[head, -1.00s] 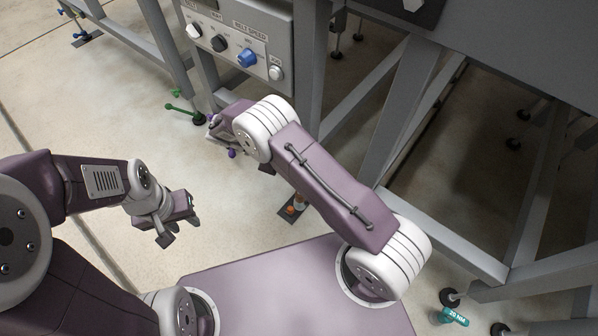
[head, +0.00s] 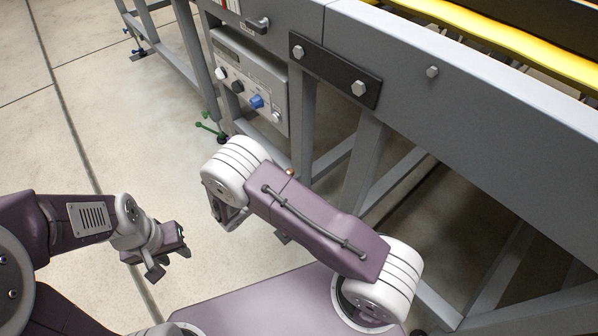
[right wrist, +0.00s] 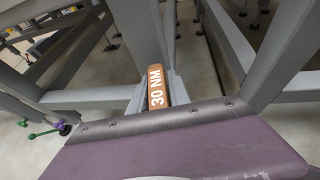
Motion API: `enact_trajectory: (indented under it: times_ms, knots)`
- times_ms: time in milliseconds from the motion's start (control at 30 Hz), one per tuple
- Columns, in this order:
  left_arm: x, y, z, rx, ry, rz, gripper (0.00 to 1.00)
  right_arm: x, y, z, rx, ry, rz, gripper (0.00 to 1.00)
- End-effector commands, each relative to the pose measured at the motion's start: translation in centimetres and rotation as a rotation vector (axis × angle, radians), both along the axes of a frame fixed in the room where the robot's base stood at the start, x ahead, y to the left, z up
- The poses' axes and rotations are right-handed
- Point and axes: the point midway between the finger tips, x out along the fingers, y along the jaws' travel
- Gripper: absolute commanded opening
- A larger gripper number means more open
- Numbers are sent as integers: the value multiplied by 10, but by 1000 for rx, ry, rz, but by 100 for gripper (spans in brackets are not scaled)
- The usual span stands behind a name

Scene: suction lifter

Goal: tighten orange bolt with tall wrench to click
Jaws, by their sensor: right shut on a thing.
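An orange-brown wrench handle (right wrist: 155,88) marked "30 NM" stands between the fingers of my right gripper (right wrist: 158,102) in the right wrist view. That gripper is shut on it. In the head view my right forearm hides most of this gripper; a small copper-coloured end (head: 290,172) shows just above the arm, and I cannot tell if it belongs to the wrench. My left gripper (head: 168,252) is open and empty over the floor. I see no orange bolt. A dark plate (head: 335,72) on the grey frame carries grey hex bolts.
A control panel (head: 247,85) with knobs hangs at the upper left of the machine frame. A grey beam (head: 450,90) with a yellow edge (head: 500,40) runs across the upper right. Frame legs stand close beyond my right arm. The floor at left is clear.

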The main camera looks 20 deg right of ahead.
Motion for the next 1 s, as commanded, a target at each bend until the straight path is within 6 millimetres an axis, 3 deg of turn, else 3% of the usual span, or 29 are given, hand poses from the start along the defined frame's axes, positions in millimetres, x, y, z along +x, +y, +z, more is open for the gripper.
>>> enact_trajectory:
  times_ms: [200, 300, 800, 1000]
  knots:
    - [0, 0, 2, 0, 0, 0, 36, 20, 7, -53, -2, 0, 54, 0]
    - [0, 0, 0, 0, 0, 0, 36, 23, 6, -66, -2, -1, 51, 0]
    - [0, 0, 2, 0, 0, 0, 36, 25, 6, -72, -1, -1, 51, 0]
    - [0, 0, -12, 0, 0, 0, 36, 25, 6, -88, 0, -1, 49, 0]
